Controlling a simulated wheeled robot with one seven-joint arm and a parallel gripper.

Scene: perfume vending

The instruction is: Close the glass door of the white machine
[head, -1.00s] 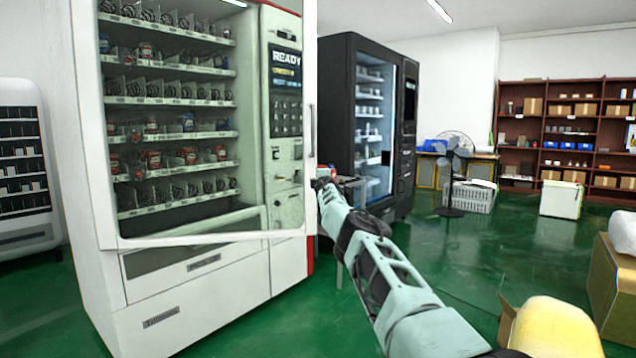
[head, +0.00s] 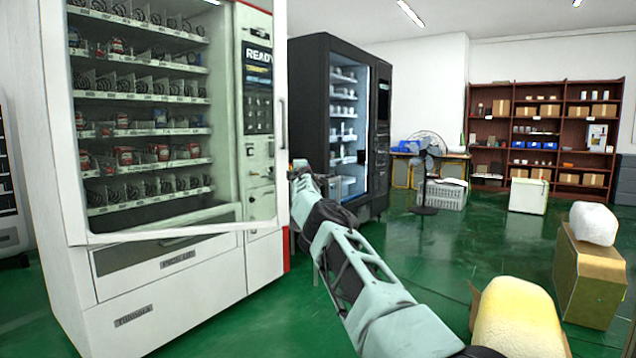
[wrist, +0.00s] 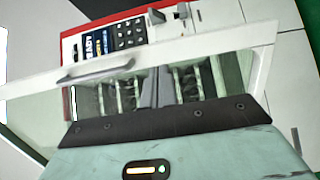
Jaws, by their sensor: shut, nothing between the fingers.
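The white machine (head: 190,290) stands at the left in the head view. Its white-framed glass door (head: 280,60) stands ajar, its free edge with the handle (head: 282,123) out from the cabinet at the right. In the wrist view the door frame (wrist: 200,45) crosses at a slant, with the door handle (wrist: 97,70) left of my fingers. My gripper (head: 297,168) is beside the door's free edge in the head view. In the wrist view its grey fingers (wrist: 155,84) are together and empty, over the glass. Whether they touch the door cannot be told.
A dark vending machine (head: 325,130) stands behind my gripper. A fan (head: 425,165) and a grey crate (head: 442,194) are farther back. Boxes (head: 590,275) and a yellow-topped object (head: 518,320) are at the right. Green floor is open between.

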